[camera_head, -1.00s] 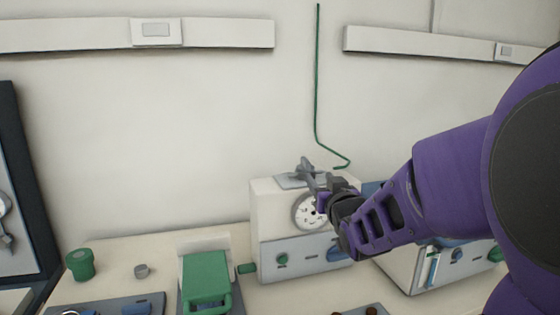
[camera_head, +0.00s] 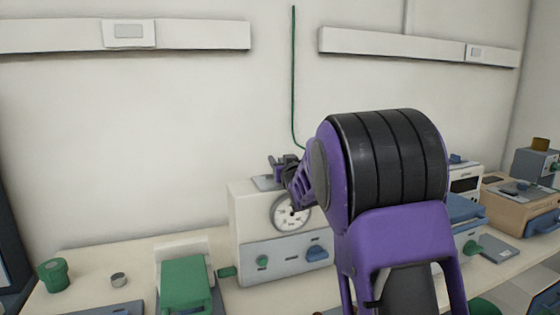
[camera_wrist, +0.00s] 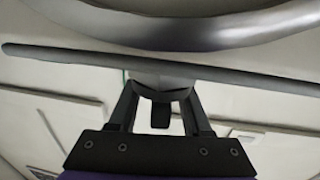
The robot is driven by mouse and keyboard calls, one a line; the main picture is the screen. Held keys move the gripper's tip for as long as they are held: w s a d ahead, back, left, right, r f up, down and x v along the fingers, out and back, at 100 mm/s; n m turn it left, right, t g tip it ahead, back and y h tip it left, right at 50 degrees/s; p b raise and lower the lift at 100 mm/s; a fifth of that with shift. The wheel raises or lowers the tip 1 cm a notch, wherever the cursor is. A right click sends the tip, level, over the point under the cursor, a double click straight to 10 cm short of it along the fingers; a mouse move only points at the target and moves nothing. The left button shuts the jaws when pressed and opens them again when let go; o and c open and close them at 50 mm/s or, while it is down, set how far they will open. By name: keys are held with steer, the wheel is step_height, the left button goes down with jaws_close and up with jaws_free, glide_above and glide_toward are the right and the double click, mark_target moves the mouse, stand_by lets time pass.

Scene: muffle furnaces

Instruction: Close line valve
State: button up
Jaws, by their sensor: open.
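A grey metal bar (camera_wrist: 235,75) runs across the wrist view, with a rounded hub (camera_wrist: 160,78) at its middle. It looks like a valve handle, but I cannot tell for certain. My gripper (camera_wrist: 160,98) is open, with one finger on each side of the hub; contact is unclear. In the head view my gripper (camera_head: 279,163) is at the top of a cream furnace box (camera_head: 240,215), above its grey top plate (camera_head: 265,183). The handle is mostly hidden there by my gripper and arm. A thick curved grey rim (camera_wrist: 190,38) crosses the top of the wrist view.
A green pipe (camera_head: 294,80) runs down the wall behind the box. The box has a round dial (camera_head: 290,213) and a blue knob (camera_head: 317,253). A green-lidded device (camera_head: 185,283) and a green jar (camera_head: 53,275) stand to the left. Other equipment crowds the right.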

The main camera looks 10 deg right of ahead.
steer(key=shift+w, duration=0.3)
jaws_close()
steer(key=shift+r+n+y+p, duration=0.1)
steer(key=shift+n+y+p, duration=0.4)
steer(key=shift+y, duration=0.2)
steer(key=shift+a+n+y, duration=0.2)
steer(key=shift+n+y, duration=0.1)
steer(key=shift+y, duration=0.3)
jaws_free()
steer(key=shift+s, duration=0.1)
